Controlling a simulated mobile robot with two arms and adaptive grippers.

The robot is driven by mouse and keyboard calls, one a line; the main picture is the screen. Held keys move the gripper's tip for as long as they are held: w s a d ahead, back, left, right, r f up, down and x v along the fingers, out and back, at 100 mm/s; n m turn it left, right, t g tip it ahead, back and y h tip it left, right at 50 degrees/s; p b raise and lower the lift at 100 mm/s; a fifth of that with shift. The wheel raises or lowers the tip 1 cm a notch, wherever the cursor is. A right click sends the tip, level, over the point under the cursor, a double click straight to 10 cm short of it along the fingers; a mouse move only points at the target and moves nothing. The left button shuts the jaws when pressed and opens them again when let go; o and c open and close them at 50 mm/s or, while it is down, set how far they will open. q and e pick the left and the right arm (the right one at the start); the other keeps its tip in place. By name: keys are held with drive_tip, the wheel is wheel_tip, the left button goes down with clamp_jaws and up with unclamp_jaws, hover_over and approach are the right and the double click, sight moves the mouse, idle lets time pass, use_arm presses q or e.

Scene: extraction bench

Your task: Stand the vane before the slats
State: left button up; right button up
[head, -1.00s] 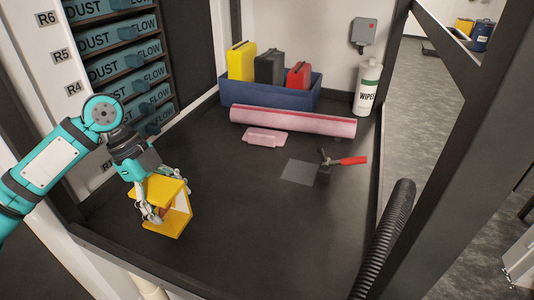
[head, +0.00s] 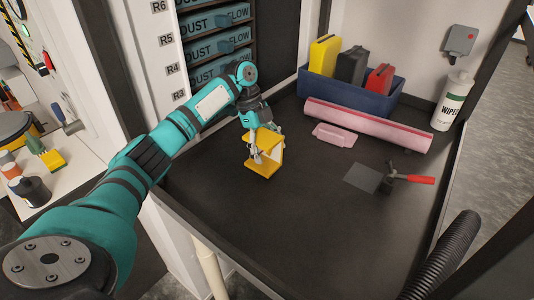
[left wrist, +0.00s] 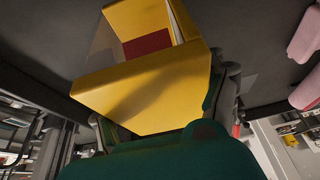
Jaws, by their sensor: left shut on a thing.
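The vane, a yellow angular frame (head: 262,167) with a pale panel, is at the left part of the dark bench in the head view. My left gripper (head: 268,143) is shut on it from above. I cannot tell whether its lower edge touches the bench. In the left wrist view the yellow vane (left wrist: 150,95) fills the middle, with a dark red patch inside it. The slats (head: 215,46), blue-grey bars lettered DUST FLOW, are stacked in a rack behind and left of the vane. The lower slats are hidden by my left arm. My right gripper is out of view.
A pink roll (head: 365,124) and a small pink piece (head: 334,135) lie at the back. A blue bin (head: 375,97) holds upright cases beside a wipes bottle (head: 452,100). A red-handled clamp (head: 405,178) and black hose (head: 445,255) are right. The bench middle is clear.

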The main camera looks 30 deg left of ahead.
use_arm(q)
wheel_tip(320, 180, down, 2)
drive_tip(key=shift+s+f+p, duration=0.1)
drive_tip(key=shift+p, duration=0.45)
drive_tip(key=shift+f, duration=0.3)
drive_tip(key=o, duration=1.4)
drive_tip(key=shift+f, duration=0.1)
drive_tip(key=b+v, duration=0.3)
drive_tip(key=v, duration=0.9)
